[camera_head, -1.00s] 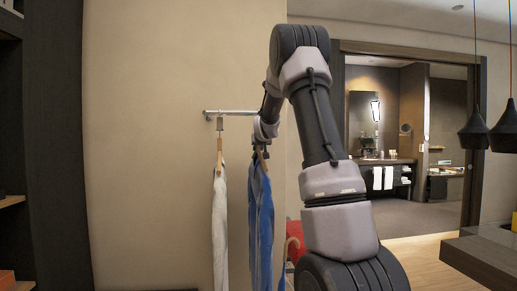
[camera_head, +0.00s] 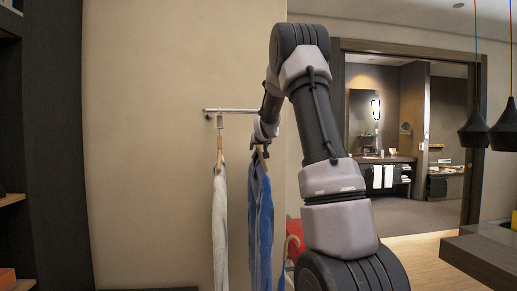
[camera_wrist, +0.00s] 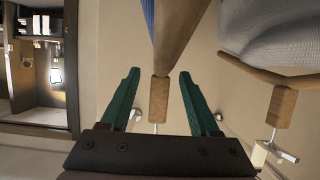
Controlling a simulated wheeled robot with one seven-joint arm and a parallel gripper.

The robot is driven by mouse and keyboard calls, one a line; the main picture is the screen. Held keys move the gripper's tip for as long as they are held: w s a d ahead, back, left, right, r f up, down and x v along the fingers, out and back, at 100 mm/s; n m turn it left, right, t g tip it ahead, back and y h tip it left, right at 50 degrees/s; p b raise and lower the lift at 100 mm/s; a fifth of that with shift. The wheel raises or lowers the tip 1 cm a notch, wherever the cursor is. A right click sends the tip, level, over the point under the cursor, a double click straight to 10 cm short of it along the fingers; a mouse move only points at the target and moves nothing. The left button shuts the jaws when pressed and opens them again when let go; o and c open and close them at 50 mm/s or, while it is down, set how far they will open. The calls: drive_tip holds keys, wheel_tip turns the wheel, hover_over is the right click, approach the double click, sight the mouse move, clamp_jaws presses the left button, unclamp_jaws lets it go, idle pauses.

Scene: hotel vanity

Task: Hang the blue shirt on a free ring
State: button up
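The blue shirt (camera_head: 260,225) hangs upright from a wooden hanger, to the right of a pale shirt (camera_head: 219,230) in the head view. My gripper (camera_wrist: 157,78) has two green fingers, spread apart on either side of the hanger's wooden neck (camera_wrist: 159,100). A gap shows on both sides of the neck. A bit of blue cloth (camera_wrist: 148,12) shows at the top of the wrist view. A metal rail (camera_head: 230,111) stands out along the wall above the shirts. My arm hides its right end, and I cannot tell whether the blue shirt's hook is in a ring.
The pale shirt's hanger neck (camera_wrist: 281,107) and metal hook (camera_wrist: 284,154) are close on the right in the wrist view. A red item (camera_head: 294,228) shows low behind my arm. A dark counter (camera_head: 485,258) is at the right, and dark shelving (camera_head: 40,150) at the left.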

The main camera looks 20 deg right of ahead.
drive_tip(key=v, duration=0.9)
drive_tip(key=shift+s+a+r, duration=0.15)
drive_tip(key=shift+s+a, duration=0.05)
drive_tip(key=shift+s, duration=0.05)
drive_tip(key=shift+v, duration=0.8)
drive_tip(key=s+a+f+g+y, duration=0.2)
drive_tip(key=s+a, duration=0.4)
drive_tip(key=s, duration=0.6)
drive_tip(key=s+a+f+g+y, duration=0.2)
drive_tip(key=s+a, duration=0.4)
drive_tip(key=s, duration=0.7)
drive_tip(key=s+a+f+m+g+y, duration=0.1)
drive_tip(key=s+a, duration=0.5)
drive_tip(key=s, duration=0.7)
drive_tip(key=shift+a+f+g+y, duration=0.2)
drive_tip(key=shift+f+g+y, duration=0.2)
drive_tip(key=shift+f, duration=0.35)
drive_tip(key=shift+c, duration=0.4)
